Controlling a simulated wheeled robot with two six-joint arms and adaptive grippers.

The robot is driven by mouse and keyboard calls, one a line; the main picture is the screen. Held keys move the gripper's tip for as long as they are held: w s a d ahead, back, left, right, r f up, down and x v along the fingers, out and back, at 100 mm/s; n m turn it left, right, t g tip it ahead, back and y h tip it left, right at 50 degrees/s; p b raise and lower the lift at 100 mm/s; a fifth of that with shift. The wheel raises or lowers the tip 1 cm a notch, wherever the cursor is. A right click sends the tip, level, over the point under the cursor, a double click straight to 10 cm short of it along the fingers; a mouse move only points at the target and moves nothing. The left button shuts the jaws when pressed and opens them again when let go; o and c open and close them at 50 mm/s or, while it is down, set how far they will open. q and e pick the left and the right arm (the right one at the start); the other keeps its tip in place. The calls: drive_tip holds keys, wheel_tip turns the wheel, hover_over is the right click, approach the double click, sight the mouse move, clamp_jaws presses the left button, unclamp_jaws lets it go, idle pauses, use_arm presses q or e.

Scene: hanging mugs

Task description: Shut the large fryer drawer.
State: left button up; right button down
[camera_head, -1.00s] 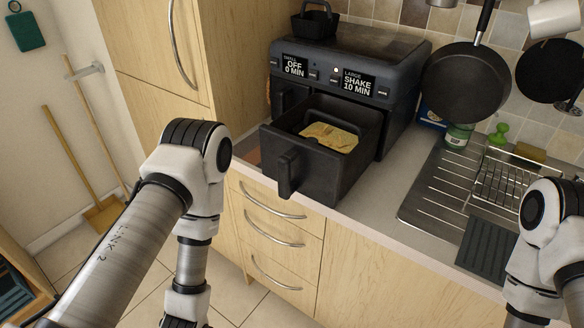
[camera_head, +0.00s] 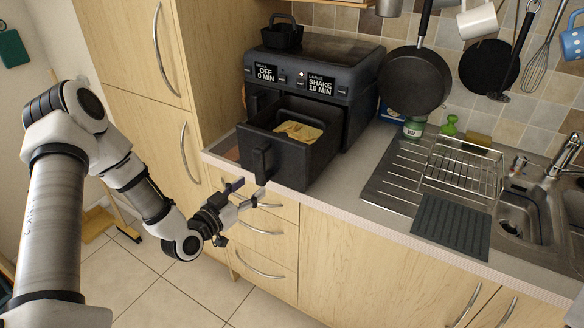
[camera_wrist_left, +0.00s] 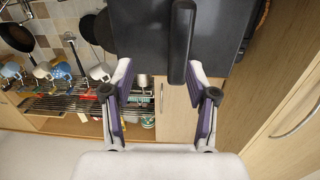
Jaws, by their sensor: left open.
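The large fryer drawer (camera_head: 302,165) is pulled out of the dark air fryer (camera_head: 330,80) and juts over the counter's front edge. Pale yellow food (camera_head: 298,131) lies inside it. Its upright handle (camera_head: 262,162) is on the front face. My left gripper (camera_head: 250,191) is open and empty, just below and in front of the handle, apart from it. In the left wrist view the handle (camera_wrist_left: 181,42) shows beyond the spread fingers (camera_wrist_left: 167,95), nearer the right one, with the dark drawer front (camera_wrist_left: 149,35) behind. My right gripper is out of view.
A small black basket (camera_head: 282,33) stands on top of the fryer. A tall wooden cabinet (camera_head: 165,60) borders it on the left. To the right are a hanging pan (camera_head: 414,80), a dish rack (camera_head: 458,168) and a sink (camera_head: 530,215). Wooden drawer fronts (camera_head: 275,245) lie below the counter.

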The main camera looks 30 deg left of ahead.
sight(257, 164)
use_arm(q)
drive_tip(key=shift+n+t+y, duration=0.4)
drive_tip(key=shift+y, duration=0.1)
drive_tip(key=w, duration=0.2)
drive_tip(key=w+a+r, duration=0.1)
drive_tip(key=w, duration=0.2)
drive_tip(key=w+r+p, duration=0.1)
drive_tip(key=w, duration=0.2)
drive_tip(key=shift+a+r, duration=0.2)
drive_tip(key=shift+a, duration=0.05)
drive_tip(key=shift+w+a+f, duration=0.2)
drive_tip(key=shift+w, duration=0.1)
drive_tip(key=shift+d, duration=0.1)
clamp_jaws()
